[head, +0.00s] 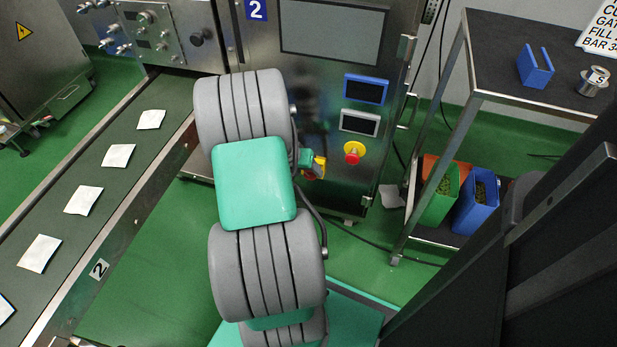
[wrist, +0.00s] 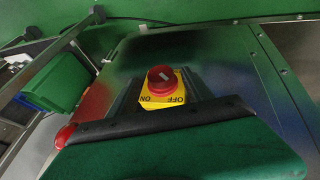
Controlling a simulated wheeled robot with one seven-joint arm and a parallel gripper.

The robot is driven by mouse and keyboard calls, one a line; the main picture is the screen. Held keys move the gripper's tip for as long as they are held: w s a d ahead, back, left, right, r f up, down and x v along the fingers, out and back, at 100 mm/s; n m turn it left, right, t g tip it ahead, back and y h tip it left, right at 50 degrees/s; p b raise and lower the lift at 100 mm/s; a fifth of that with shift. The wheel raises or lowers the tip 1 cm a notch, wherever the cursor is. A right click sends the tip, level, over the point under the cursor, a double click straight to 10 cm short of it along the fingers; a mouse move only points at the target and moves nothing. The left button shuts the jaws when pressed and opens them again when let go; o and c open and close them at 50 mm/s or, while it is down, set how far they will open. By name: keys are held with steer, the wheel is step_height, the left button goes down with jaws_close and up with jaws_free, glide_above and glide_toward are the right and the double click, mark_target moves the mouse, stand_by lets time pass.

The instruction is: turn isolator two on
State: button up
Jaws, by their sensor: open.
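Isolator two is a red round knob (wrist: 161,77) on a yellow plate (wrist: 160,100) in the wrist view. Upside-down ON shows at the plate's left and OFF at its right. A short pale mark sits on the knob; I cannot tell which word it points to. My gripper (wrist: 162,72) is open, its dark fingers one on each side of the isolator; contact is unclear. In the head view the yellow isolator (head: 320,166) shows partly behind my arm on the steel machine (head: 335,90) marked 2, with my teal gripper (head: 306,158) beside it.
A red emergency stop (head: 354,152) on yellow sits just right of the isolator, below two small screens. A belt (head: 60,165) with several white teabags runs at the left. A dark-topped trolley (head: 500,50) with bins stands at the right.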

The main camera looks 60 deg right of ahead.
steer(key=shift+x, duration=1)
steer(key=shift+w, duration=0.1)
jaws_close()
